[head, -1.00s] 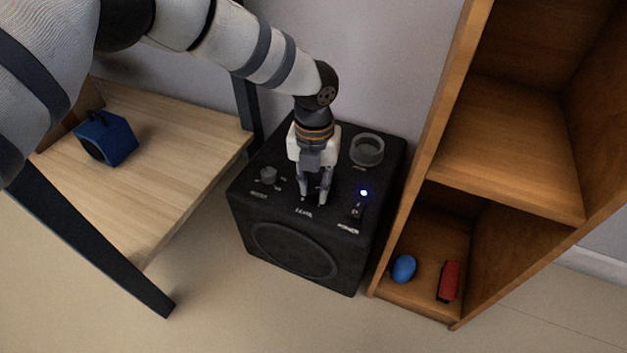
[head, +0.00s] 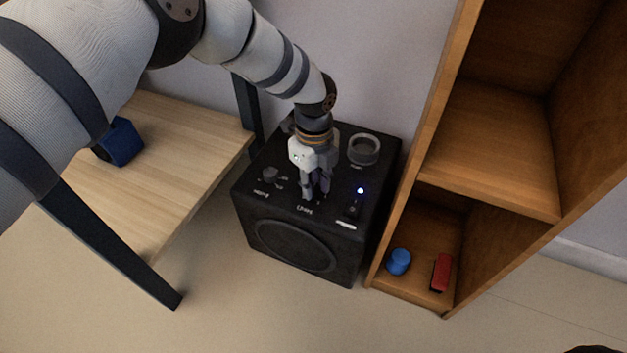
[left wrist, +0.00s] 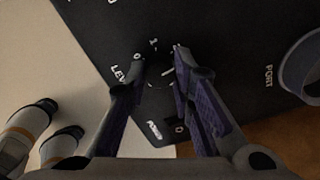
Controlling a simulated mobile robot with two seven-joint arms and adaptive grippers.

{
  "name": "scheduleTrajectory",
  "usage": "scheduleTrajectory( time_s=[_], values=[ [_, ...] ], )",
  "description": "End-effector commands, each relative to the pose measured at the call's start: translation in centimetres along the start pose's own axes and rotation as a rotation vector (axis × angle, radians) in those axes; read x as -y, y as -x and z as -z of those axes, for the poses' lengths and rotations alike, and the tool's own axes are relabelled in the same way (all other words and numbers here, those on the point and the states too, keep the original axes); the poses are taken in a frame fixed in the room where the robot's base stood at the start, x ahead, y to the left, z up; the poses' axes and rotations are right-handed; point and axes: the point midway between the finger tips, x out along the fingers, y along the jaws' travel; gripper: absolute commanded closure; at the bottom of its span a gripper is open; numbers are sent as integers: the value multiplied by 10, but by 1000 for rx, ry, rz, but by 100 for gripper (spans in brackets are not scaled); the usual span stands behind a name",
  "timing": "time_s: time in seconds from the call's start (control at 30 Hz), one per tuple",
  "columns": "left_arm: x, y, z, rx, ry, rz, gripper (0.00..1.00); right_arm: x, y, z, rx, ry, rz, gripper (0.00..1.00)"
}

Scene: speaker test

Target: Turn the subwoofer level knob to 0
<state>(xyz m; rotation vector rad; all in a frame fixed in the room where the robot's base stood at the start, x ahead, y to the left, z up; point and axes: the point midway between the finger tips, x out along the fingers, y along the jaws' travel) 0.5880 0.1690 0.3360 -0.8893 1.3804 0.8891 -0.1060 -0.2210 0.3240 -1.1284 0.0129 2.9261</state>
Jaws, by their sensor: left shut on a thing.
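The black subwoofer (head: 343,262) stands on the floor between the light wood table and the wooden shelf. My left gripper (head: 316,194) points down at its top panel. In the left wrist view, the dark level knob (left wrist: 158,77) sits between the two fingertips of my left gripper (left wrist: 160,60), which is shut on it. The "LEVEL" lettering and small white scale digits show beside the knob. A short white mark shows by the knob, but its exact setting is hard to read. The fingers hide much of the knob in the head view. My right gripper is not in view.
Another knob (head: 270,174) is left of my gripper. The wooden shelf (head: 487,150) stands close on the right, the table (head: 190,140) on the left.

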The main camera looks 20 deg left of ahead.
Motion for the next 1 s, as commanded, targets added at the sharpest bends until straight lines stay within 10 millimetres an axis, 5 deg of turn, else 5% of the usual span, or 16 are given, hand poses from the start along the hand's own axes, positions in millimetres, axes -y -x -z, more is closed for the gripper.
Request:
scheduleTrajectory(
  time_s=[1.0],
  values=[
    [1, 0, 1, -1, 961, 0, 100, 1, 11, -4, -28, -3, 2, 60]
  ],
)
